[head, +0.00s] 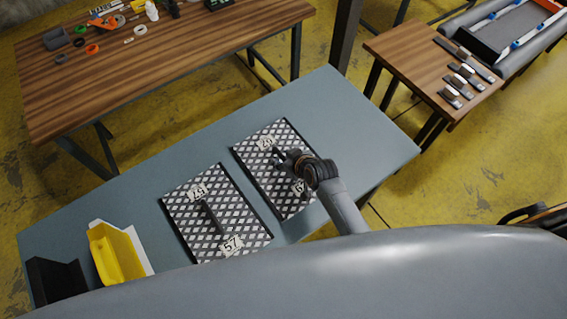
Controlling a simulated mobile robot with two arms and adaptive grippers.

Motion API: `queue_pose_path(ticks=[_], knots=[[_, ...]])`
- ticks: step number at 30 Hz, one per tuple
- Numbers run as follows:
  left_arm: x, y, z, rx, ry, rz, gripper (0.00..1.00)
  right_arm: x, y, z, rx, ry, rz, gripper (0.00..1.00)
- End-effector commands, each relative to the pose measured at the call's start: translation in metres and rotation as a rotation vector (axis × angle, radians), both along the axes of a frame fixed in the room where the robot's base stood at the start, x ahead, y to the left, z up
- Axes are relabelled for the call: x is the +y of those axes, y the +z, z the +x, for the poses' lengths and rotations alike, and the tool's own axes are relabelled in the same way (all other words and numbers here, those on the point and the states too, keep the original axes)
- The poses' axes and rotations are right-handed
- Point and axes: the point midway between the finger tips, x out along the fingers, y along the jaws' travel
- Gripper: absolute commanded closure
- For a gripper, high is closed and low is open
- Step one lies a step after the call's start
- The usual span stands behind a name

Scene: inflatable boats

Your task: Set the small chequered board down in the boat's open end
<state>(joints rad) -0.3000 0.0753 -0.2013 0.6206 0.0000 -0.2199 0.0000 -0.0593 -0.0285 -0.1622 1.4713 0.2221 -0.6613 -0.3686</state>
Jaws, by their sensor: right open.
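Two black-and-white chequered boards lie flat on the blue-grey table (330,110). The left board (183,218) has a dark bar across its middle and white number labels at both ends. The right board (262,181) carries similar labels, and part of it is hidden by my right gripper (280,157). I cannot tell which board is the small one. My right gripper is open over the right board, with nothing visibly held. Contact with the board cannot be told. My left gripper is not in view. A grey inflatable boat (541,49) is at the upper right, cut off by the frame.
A yellow bin (117,256) and a black holder (55,280) stand at the table's left end. A wooden bench (170,60) with small parts is behind. A wooden table (408,50) with several tools adjoins the boat. The grey table's right end is clear.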

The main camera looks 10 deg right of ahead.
Motion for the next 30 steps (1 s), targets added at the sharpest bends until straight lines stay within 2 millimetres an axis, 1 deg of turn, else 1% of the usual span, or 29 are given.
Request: queue_pose_path(ticks=[3, 5, 6, 8, 9, 24, 30], knots=[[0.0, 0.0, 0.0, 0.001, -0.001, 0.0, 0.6, 0.0, 0.0, 0.0, 0.0, 0.0, 0.0, 0.59], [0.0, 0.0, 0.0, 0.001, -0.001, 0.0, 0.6, 0.0, 0.0, 0.0, 0.0, 0.0, 0.0, 0.71], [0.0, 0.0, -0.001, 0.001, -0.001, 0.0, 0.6, 0.0, 0.0, 0.0, 0.0, 0.0, 0.0, 0.79], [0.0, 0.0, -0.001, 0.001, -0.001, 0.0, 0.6, 0.0, 0.0, 0.0, 0.0, 0.0, 0.0, 0.91], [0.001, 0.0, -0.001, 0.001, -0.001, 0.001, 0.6, 0.0, 0.0, 0.0, 0.0, 0.0, 0.0, 0.99], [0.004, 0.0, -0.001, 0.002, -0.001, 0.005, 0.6, 0.0, 0.003, 0.001, -0.005, 0.0, 0.002, 1.0], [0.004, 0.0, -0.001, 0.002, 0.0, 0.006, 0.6, 0.001, 0.013, 0.002, -0.007, 0.001, 0.001, 1.0]])
